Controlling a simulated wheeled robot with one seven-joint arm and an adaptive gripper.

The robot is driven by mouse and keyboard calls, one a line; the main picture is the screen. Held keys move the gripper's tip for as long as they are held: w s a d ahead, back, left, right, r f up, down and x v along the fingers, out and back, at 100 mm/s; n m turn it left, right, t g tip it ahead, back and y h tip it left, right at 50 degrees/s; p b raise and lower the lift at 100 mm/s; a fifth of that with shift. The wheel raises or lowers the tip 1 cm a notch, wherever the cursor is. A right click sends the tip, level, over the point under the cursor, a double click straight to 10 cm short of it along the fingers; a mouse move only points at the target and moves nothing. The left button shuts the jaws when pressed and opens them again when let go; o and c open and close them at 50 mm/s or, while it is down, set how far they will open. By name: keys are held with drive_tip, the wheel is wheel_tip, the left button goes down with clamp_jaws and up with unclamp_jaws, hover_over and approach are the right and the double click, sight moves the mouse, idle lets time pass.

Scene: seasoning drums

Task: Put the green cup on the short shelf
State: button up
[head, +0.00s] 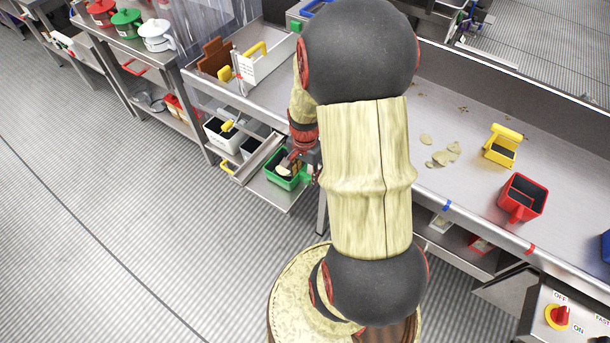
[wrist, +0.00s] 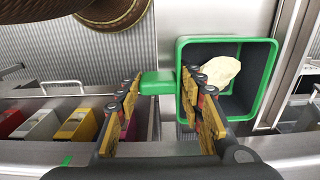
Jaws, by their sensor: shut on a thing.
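The green cup (head: 273,178) is at the low, short metal shelf (head: 272,197) left of my arm in the head view. In the wrist view the cup (wrist: 268,95) is upright, with a pale piece (wrist: 220,70) inside its dark interior. Its green handle (wrist: 158,82) lies between my fingertips. My gripper (wrist: 160,92) is shut on the cup at this handle side; it also shows in the head view (head: 293,158). The cup is over the shelf surface; whether its base touches it I cannot tell. My arm hides part of the area to the right.
White bins (head: 222,136) stand left of the shelf. A shelf with pots (head: 127,22) is at far left. The floor in front is clear.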

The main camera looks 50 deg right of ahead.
drive_tip(key=o, duration=1.3)
drive_tip(key=shift+c, duration=0.2)
wheel_tip(320, 180, up, 12)
drive_tip(key=p, duration=0.4)
drive_tip(key=w+a+r+n+t+h, duration=0.1)
drive_tip(key=w+a+r+n+t, duration=0.15)
drive_tip(key=a+r+n, duration=0.7)
drive_tip(key=s+a+r+n+t, duration=0.1)
drive_tip(key=s+a+r+n, duration=0.1)
drive_tip(key=a+r+n, duration=0.2)
drive_tip(key=s+a+r+n+t+y, duration=0.1)
drive_tip(key=s+a+r+n+t, duration=0.1)
drive_tip(key=a+r, duration=0.5)
drive_tip(key=a+n, duration=0.1)
drive_tip(key=a, duration=0.3)
drive_tip(key=shift+s+a+n, duration=0.25)
drive_tip(key=shift+s+n, duration=0.1)
drive_tip(key=shift+r, duration=0.1)
